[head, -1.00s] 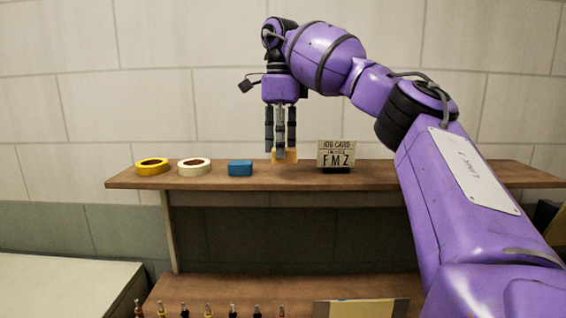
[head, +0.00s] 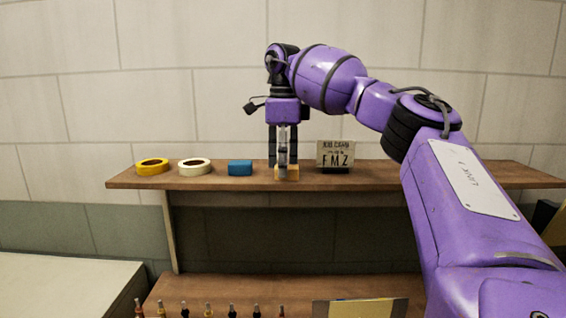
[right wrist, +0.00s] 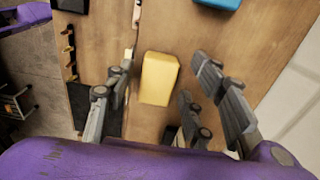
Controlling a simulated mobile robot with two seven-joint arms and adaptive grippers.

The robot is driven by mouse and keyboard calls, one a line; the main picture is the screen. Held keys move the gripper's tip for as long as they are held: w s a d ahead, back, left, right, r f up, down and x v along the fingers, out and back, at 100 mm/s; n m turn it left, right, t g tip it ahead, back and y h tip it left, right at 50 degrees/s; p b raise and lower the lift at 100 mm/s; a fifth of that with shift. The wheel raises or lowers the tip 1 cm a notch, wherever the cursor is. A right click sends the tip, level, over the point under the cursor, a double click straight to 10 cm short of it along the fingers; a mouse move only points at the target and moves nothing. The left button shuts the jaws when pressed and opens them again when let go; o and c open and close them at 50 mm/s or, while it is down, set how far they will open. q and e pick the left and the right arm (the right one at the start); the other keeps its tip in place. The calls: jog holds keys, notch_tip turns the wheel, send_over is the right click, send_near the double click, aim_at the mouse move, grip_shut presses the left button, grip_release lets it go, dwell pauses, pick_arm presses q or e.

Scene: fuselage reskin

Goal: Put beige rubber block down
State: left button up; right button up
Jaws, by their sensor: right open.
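The beige rubber block (head: 293,172) stands on the upper wooden shelf, between the blue block and the sign, partly hidden by my fingers. In the right wrist view the block (right wrist: 158,78) looks yellowish, with gaps between it and the fingers on both sides. My right gripper (head: 283,170) points straight down over the block and is open around it. Its spread fingers also show in the right wrist view (right wrist: 166,72). My left gripper is not in view.
Left of the block on the shelf (head: 225,182) are a blue block (head: 240,167), a white ring (head: 194,166) and a yellow ring (head: 152,166). A lettered sign (head: 335,154) stands close on the right. Several tool tips line the lower shelf (head: 230,289).

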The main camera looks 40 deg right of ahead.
jog(key=shift+r, duration=0.1)
notch_tip(320, 180, up, 8)
jog(key=shift+f, duration=0.15)
jog(key=shift+a+r, duration=0.1)
jog(key=shift+r, duration=2)
